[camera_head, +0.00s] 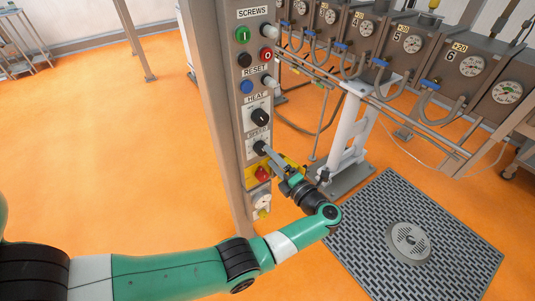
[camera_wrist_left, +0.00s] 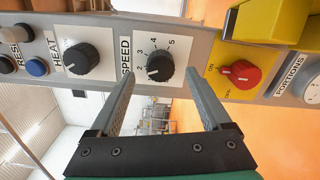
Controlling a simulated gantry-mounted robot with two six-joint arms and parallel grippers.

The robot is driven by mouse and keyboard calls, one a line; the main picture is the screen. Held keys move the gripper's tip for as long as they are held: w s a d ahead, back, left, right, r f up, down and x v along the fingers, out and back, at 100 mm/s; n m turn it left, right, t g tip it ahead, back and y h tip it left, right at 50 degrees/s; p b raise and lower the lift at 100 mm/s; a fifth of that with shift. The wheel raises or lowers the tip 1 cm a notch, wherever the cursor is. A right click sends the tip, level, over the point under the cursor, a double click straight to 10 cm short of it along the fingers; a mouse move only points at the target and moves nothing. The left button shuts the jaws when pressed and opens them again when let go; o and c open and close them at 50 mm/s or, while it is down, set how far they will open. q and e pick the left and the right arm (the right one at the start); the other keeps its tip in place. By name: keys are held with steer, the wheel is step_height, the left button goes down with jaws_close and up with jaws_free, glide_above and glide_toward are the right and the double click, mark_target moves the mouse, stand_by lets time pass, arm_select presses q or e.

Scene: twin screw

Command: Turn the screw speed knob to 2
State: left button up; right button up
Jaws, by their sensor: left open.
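The black speed knob (camera_wrist_left: 160,68) sits on a white plate marked SPEED, with the numbers 2 to 5 visible around it in the left wrist view. Its pale pointer mark seems to face the left side, near the low numbers; the exact setting is hard to read. In the head view the speed knob (camera_head: 259,147) is on the column panel, below the heat knob. My left gripper (camera_head: 268,152) is at the panel, close to the knob. In the left wrist view the left gripper (camera_wrist_left: 161,75) is open, one finger either side of the knob, apparently not touching it. My right gripper is out of view.
The heat knob (camera_wrist_left: 82,58) and the red on/off switch (camera_wrist_left: 241,74) on a yellow plate flank the speed knob. A yellow block (camera_wrist_left: 268,20) juts out near the switch. Grey machinery with gauges (camera_head: 411,43) stands behind at right. The orange floor (camera_head: 110,150) at left is clear.

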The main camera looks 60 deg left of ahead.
arm_select(q)
steer(key=w+d+b, duration=0.1)
steer(key=d, duration=0.7)
steer(key=shift+w+d, duration=0.15)
steer(key=shift+d, duration=0.05)
